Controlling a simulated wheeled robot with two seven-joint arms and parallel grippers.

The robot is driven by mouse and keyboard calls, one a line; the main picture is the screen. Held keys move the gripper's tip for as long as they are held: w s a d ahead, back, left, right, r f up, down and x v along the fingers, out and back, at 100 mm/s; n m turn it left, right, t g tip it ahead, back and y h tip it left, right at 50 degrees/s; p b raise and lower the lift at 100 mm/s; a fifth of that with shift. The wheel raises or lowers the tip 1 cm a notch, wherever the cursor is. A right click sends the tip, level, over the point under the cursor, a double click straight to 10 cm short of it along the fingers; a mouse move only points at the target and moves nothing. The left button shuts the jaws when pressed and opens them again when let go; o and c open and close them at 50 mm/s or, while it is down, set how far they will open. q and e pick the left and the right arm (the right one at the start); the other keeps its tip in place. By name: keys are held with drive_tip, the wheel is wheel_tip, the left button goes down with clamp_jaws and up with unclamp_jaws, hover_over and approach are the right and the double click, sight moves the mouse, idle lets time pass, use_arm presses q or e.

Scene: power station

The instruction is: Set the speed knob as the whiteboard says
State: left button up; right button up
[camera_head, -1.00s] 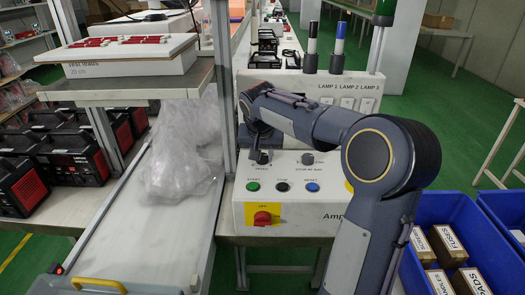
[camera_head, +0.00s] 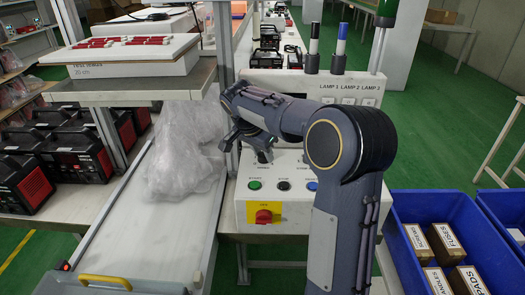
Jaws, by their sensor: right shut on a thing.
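The speed knob (camera_head: 264,157) is a small dark knob on the white control panel (camera_head: 240,182), above the green button. My right gripper (camera_head: 259,149) is at the knob and shut on it; the hand partly hides the knob, so its pointer and scale cannot be read. My right forearm crosses in front of the panel and covers its right part. My left gripper is not in view. No whiteboard shows in this view.
Below the knob are green (camera_head: 255,184), black (camera_head: 284,185) and blue (camera_head: 311,185) buttons and a red switch (camera_head: 264,216) on yellow. Clear plastic wrap (camera_head: 180,150) lies on a conveyor to the left. Blue bins (camera_head: 432,205) with boxes stand at right.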

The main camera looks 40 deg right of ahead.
sight(256, 167)
idle(0.4)
drive_tip(key=o, duration=1)
drive_tip(key=shift+c, duration=0.2)
drive_tip(key=shift+r, duration=0.15)
drive_tip(key=p+v, duration=0.1)
drive_tip(key=v, duration=0.6)
drive_tip(key=shift+r, duration=0.25)
drive_tip(key=shift+a, duration=0.15)
drive_tip(key=shift+s, duration=0.1)
drive_tip(key=s+a+f+n+t+y+p, duration=0.1)
drive_tip(key=s+a+n+y+p, duration=0.3)
drive_tip(key=s, duration=0.9)
drive_tip(key=s+a+n+t+y+p, duration=0.3)
drive_tip(key=s+a+n+y+p, duration=0.1)
drive_tip(key=s+a+n, duration=0.6)
drive_tip(key=s+a, duration=0.3)
drive_tip(key=a, duration=0.1)
drive_tip(key=shift+a+f+t, duration=0.2)
drive_tip(key=shift+f+t, duration=0.1)
drive_tip(key=shift+f, duration=0.1)
